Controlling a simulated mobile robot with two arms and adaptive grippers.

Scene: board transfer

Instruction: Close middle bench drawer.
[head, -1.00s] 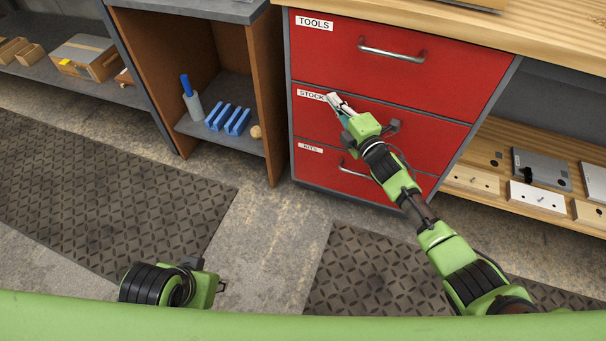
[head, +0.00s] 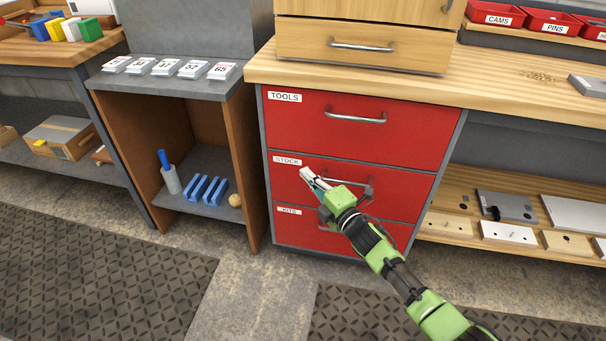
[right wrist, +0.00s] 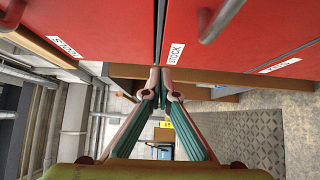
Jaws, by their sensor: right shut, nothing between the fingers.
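The red bench unit has three drawers labelled TOOLS, STOCK and KITS. The middle drawer, STOCK (head: 411,192), looks flush or nearly flush with its neighbours, with a thin dark seam along its top edge. It also shows in the right wrist view (right wrist: 250,40). My right gripper (head: 308,175) is shut and empty in front of this drawer, close to its STOCK label and left of its handle. The fingertips also show in the right wrist view (right wrist: 160,73); whether they touch the front I cannot tell. My gripper and arm partly hide the handle. My left gripper is out of view.
The TOOLS drawer (head: 300,122) above looks shut. The KITS drawer (head: 291,232) is partly behind my arm. A wooden worktop (head: 500,85) overhangs above. An open cabinet (head: 250,170) stands at left, a low shelf with plates (head: 465,225) at right. Floor in front is clear.

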